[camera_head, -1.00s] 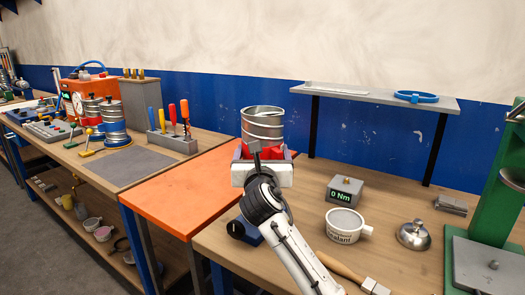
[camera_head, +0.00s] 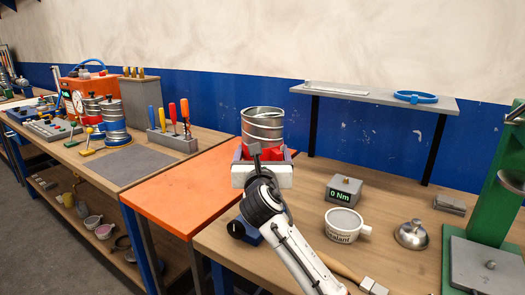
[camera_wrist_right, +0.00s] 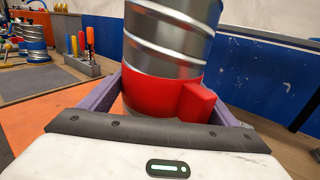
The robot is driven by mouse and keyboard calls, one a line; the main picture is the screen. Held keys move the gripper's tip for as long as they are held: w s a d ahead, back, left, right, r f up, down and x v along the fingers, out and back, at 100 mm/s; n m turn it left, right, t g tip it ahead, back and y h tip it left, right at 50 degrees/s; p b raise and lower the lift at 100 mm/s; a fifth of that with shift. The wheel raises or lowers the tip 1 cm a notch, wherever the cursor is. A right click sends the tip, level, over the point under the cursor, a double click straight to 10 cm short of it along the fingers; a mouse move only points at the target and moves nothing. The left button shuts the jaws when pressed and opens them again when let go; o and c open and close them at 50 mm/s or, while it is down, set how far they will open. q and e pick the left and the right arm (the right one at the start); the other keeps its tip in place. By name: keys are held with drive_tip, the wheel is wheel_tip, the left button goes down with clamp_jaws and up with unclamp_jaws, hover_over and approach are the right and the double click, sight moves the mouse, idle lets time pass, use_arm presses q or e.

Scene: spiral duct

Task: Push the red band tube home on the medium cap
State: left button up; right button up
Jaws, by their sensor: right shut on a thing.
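The red band tube (camera_head: 262,128) is a ribbed silver spiral duct with a red band (camera_wrist_right: 160,97) around its lower part. My right gripper (camera_head: 262,160) is shut on the tube at that band and holds it upright above the orange bench top. In the right wrist view the purple-grey fingers (camera_wrist_right: 103,92) flank the red band, and a red block sticks out from it. The tube's lower end is hidden behind the gripper. I cannot pick out the medium cap for certain. My left gripper is not in view.
Banded silver tubes (camera_head: 115,122) stand on the left bench beside a screwdriver rack (camera_head: 172,143). A torque display (camera_head: 344,191), a sealant tub (camera_head: 345,223) and a silver dome (camera_head: 412,235) are on the right bench. A green press (camera_head: 497,200) stands at far right. The orange top (camera_head: 180,196) is clear.

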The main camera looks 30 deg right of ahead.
drive_tip(key=shift+r+p, duration=0.1)
drive_tip(key=shift+p, duration=0.2)
idle(1.2)
drive_tip(key=shift+f+b, duration=0.3)
drive_tip(key=shift+f, duration=0.8)
drive_tip(key=shift+f, duration=0.4)
drive_tip(key=shift+f+b, duration=0.3)
drive_tip(key=shift+f, duration=0.35)
drive_tip(key=o, duration=1.3)
drive_tip(key=shift+f, duration=0.1)
drive_tip(key=shift+s, duration=0.1)
drive_tip(key=v, duration=1)
drive_tip(key=shift+a, duration=0.1)
